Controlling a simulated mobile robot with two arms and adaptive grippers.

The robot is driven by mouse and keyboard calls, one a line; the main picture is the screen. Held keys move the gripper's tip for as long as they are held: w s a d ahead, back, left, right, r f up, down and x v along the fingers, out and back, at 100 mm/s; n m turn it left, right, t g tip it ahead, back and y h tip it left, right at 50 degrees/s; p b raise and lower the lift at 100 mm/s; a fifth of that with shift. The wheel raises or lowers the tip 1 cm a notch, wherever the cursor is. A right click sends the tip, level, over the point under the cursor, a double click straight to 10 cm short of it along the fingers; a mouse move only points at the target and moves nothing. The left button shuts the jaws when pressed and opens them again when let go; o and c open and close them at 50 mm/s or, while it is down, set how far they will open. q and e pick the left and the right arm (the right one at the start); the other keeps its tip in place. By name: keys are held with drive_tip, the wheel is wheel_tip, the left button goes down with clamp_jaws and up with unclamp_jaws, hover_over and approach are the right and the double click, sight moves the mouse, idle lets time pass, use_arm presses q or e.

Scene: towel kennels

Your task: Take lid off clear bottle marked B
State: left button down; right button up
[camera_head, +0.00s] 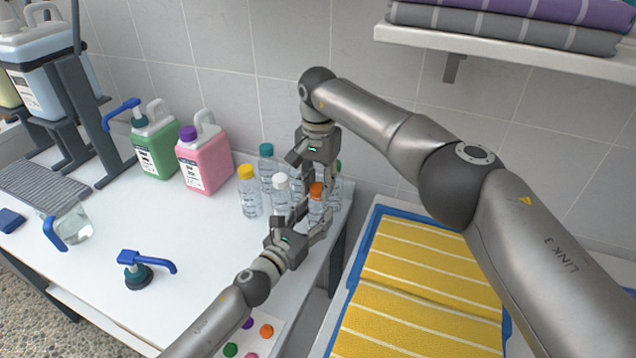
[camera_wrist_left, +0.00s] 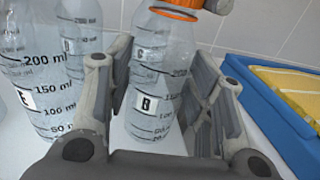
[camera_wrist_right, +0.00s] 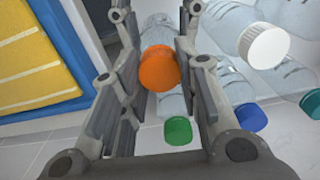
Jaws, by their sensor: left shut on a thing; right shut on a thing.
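The clear bottle marked B (camera_wrist_left: 147,125) stands upright with an orange lid (camera_head: 316,189) on it. The lid also shows in the right wrist view (camera_wrist_right: 159,68) and at the top of the left wrist view (camera_wrist_left: 178,12). My left gripper (camera_head: 313,215) is shut on the bottle's body, one finger on each side, with the B label showing between the fingers. My right gripper (camera_head: 317,183) reaches down from above and is shut on the orange lid; its fingers partly hide it in the head view.
Close by stand bottles with a yellow lid (camera_head: 246,171), a white lid (camera_head: 280,180), a teal lid (camera_head: 266,150) and a green lid (camera_wrist_right: 178,131). A blue tray with yellow striped towels (camera_head: 410,290) lies right. A blue-handled pump (camera_head: 137,270) stands on the clearer left counter.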

sight(318, 186)
use_arm(q)
drive_tip(key=shift+f, duration=0.1)
use_arm(e)
drive_tip(key=shift+n, duration=0.3)
drive_tip(key=shift+r, duration=0.15)
drive_tip(key=shift+r, duration=0.95)
drive_tip(key=shift+r, duration=2)
use_arm(q)
drive_tip(key=c, duration=0.6)
unclamp_jaws()
drive_tip(key=shift+s, duration=0.1)
